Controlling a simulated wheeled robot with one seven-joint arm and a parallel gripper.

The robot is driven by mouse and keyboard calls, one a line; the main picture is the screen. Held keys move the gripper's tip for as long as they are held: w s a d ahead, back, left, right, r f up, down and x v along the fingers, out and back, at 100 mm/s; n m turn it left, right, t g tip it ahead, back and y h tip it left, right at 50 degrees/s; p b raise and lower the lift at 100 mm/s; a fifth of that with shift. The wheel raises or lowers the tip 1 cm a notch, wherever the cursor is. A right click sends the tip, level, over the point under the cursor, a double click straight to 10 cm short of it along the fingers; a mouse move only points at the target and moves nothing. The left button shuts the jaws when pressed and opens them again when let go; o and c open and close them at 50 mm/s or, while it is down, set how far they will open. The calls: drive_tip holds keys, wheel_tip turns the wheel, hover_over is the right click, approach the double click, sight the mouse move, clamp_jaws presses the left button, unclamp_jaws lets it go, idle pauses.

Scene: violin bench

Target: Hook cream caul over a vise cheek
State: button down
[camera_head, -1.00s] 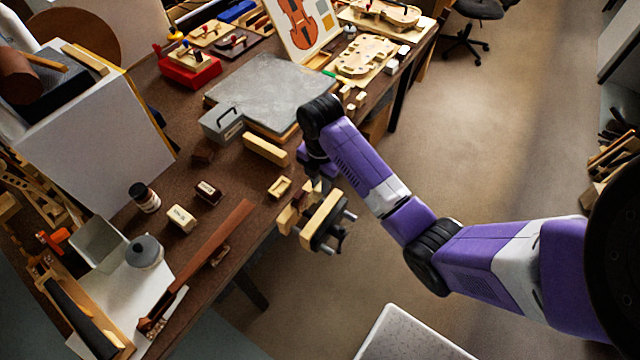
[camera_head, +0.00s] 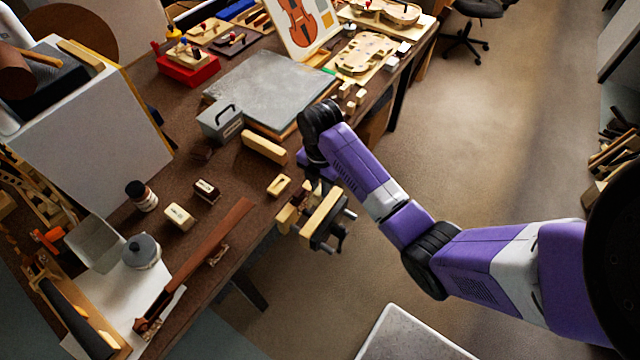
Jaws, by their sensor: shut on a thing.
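The vise (camera_head: 325,217) is at the bench's front edge, with pale wooden cheeks, dark metal and rods. My gripper (camera_head: 313,187) is low over its inner side, small and largely hidden by my wrist. It is shut on a small cream piece, which appears to be the cream caul (camera_head: 300,197), close to the inner cheek (camera_head: 287,217). I cannot tell whether the caul touches or sits over a cheek. A separate small cream block (camera_head: 278,186) with a dark recess lies on the bench just left of the vise.
A pale wooden bar (camera_head: 264,147), a grey box with a handle (camera_head: 221,122) and a grey slab (camera_head: 268,88) lie behind on the bench (camera_head: 238,180). A long brown fingerboard (camera_head: 215,240) lies to the left. The floor right of the bench is open.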

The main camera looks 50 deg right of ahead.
drive_tip(key=shift+f+b, duration=1.65)
drive_tip(key=shift+f, duration=1.8)
drive_tip(key=shift+s+f, duration=0.2)
drive_tip(key=shift+f, duration=0.15)
drive_tip(key=c, duration=1.2)
unclamp_jaws()
drive_tip(key=shift+r, duration=3.9)
